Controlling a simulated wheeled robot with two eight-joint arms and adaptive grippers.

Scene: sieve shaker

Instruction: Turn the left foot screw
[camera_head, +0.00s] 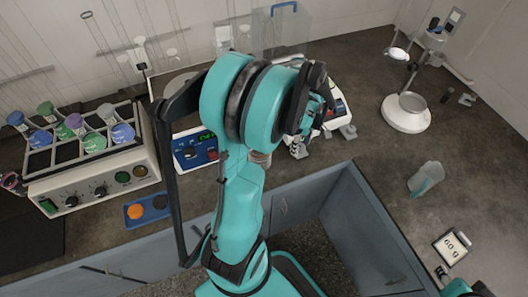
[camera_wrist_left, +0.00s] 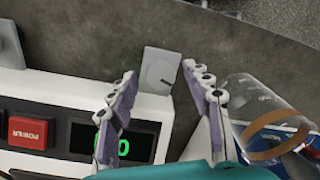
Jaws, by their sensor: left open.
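In the left wrist view, a flat grey tab (camera_wrist_left: 160,62) with a pale round part and a short dark mark juts from the edge of a white device; it looks like the foot with its screw. My left gripper (camera_wrist_left: 160,72) is open, its two purple-grey fingers on either side of the tab. I cannot tell whether they touch it. In the head view my left arm hides much of the white device (camera_head: 335,112), and a grey foot (camera_head: 348,132) shows at its right. Part of my right arm or gripper (camera_head: 462,287) shows at the bottom right corner.
The device has a red power button (camera_wrist_left: 32,132) and a green-lit display (camera_wrist_left: 85,138). A clear cylinder (camera_wrist_left: 262,112) lies close right of the fingers.

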